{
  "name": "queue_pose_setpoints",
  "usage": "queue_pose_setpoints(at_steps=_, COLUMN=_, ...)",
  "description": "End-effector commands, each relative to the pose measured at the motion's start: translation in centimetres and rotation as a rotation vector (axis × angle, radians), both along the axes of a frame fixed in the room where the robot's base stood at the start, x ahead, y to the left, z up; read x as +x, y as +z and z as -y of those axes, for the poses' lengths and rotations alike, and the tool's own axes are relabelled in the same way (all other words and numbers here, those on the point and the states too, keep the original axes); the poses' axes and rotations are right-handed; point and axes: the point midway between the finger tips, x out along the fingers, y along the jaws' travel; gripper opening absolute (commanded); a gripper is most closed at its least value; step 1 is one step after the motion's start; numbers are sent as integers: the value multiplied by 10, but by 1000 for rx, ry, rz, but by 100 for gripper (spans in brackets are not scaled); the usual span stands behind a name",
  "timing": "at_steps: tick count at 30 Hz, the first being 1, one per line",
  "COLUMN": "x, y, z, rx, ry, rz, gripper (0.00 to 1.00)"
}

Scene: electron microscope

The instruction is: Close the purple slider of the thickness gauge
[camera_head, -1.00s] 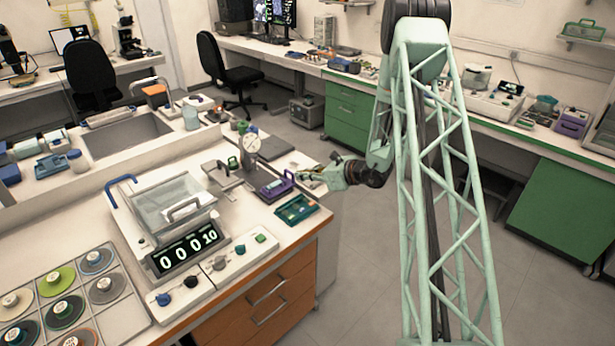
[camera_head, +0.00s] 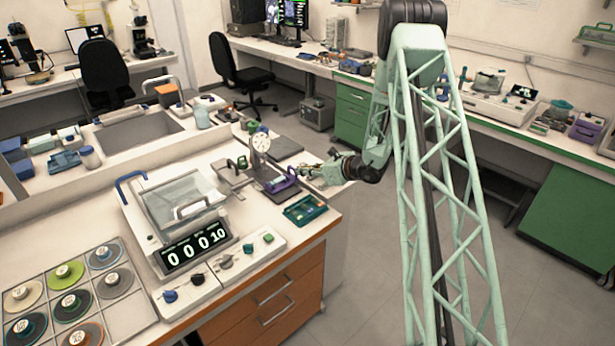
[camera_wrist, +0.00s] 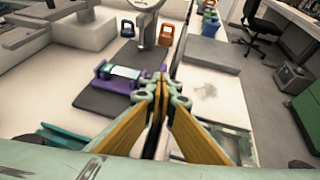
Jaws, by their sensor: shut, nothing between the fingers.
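The thickness gauge shows its round white dial (camera_head: 262,143) on a stand over a dark base plate (camera_wrist: 108,100). The purple slider (camera_head: 281,184) sits on the right part of that plate. In the wrist view the purple slider (camera_wrist: 115,77) carries a pale greenish piece and stands apart from the gauge column (camera_wrist: 147,28). My gripper (camera_head: 312,172) is just right of the slider's purple handle. In the wrist view my gripper (camera_wrist: 162,82) is shut and empty, its fingertips close to the slider's right end. I cannot tell whether they touch it.
A green tray (camera_head: 305,210) lies in front of the gauge near the bench edge. A grey flat plate (camera_head: 282,147) lies behind it. A display box (camera_head: 195,250) stands at left.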

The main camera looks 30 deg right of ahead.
Motion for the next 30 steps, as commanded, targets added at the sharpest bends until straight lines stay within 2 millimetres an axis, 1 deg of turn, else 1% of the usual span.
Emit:
queue_pose_setpoints(at_steps=1, x=10, y=-1, z=-3, rx=-2, ry=2, rz=2, gripper=0)
queue_pose_setpoints(at_steps=9, x=62, y=-2, z=-18, rx=-1, ry=3, rz=2, gripper=0)
queue_pose_setpoints(at_steps=12, x=78, y=-1, z=-21, rx=-1, ry=2, rz=1, gripper=0)
queue_pose_setpoints(at_steps=15, x=87, y=-1, z=-24, rx=0, ry=1, rz=0, gripper=0)
queue_pose_setpoints(at_steps=18, x=91, y=0, z=-24, rx=0, ry=0, rz=0, gripper=0)
queue_pose_setpoints(at_steps=30, x=91, y=1, z=-24, rx=0, ry=0, rz=2, gripper=0)
